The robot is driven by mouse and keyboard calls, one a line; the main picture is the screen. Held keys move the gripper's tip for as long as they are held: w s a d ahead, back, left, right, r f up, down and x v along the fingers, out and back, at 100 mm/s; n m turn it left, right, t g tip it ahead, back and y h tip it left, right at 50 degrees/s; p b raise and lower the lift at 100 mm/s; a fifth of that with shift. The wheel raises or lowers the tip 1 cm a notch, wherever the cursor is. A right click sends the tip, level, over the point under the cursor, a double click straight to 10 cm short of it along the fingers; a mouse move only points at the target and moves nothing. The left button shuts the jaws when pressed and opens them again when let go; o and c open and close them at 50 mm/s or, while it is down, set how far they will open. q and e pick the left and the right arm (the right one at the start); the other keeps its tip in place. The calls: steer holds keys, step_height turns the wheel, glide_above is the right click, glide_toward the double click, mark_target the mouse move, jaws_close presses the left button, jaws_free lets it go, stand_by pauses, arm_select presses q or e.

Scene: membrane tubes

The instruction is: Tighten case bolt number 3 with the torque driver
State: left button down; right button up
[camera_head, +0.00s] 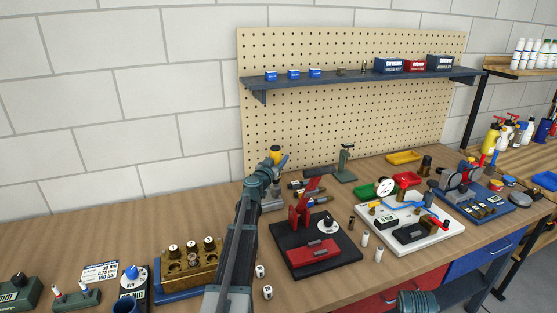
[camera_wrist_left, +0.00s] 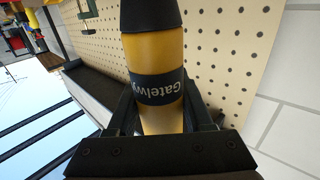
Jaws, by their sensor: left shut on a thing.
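My left gripper (camera_head: 274,168) is shut on a yellow and black handled tool (camera_head: 275,151), which looks like the torque driver. The left wrist view shows the driver's yellow handle (camera_wrist_left: 155,58) with a dark lettered band between the fingers of the left gripper (camera_wrist_left: 163,115). The driver's tip is hidden in both views. The brass case (camera_head: 190,272) sits on a blue base at the lower left, with several dark-topped bolts carrying pale marks.
A black plate with a red press (camera_head: 300,230) stands right of my left arm. A white board with a gauge (camera_head: 410,232) is farther right. The pegboard (camera_head: 340,125) and shelf rise behind. The bench at back left is clear.

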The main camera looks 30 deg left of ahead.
steer(key=shift+f+b, duration=0.9)
steer(key=shift+f, duration=0.05)
stand_by(2.0)
step_height(320, 180, up, 6)
steer(key=p, duration=0.6)
stand_by(0.4)
